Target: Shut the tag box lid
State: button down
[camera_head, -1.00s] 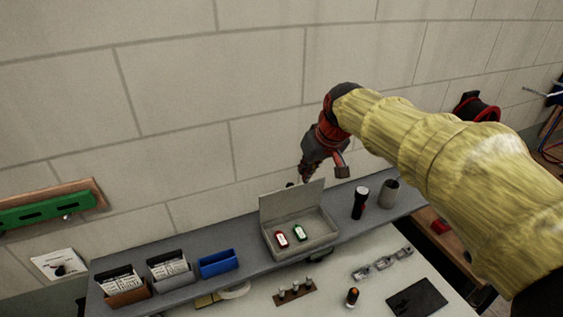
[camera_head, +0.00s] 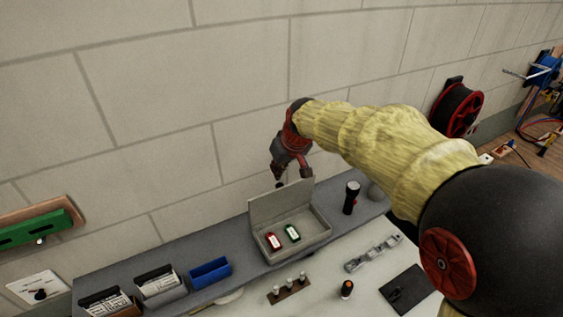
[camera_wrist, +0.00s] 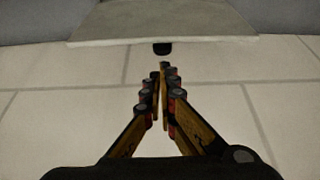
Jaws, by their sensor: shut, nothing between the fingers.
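The tag box (camera_head: 318,243) is a grey box on the grey shelf. Its lid (camera_head: 280,202) stands up open at the back edge, on the wall side.
The block wall (camera_head: 150,110) is close behind.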

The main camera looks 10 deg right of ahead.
jog(key=shift+x, duration=0.85)
jog(key=shift+f+b, duration=0.1)
jog(key=shift+b, duration=0.2)
jog(key=shift+s+d+b, duration=0.1)
jog(key=shift+b, duration=0.2)
jog(key=shift+s+t+b, duration=0.2)
jog(key=shift+t+b, duration=0.2)
jog(key=shift+b, duration=0.15)
jog(key=shift+s+d, duration=0.1)
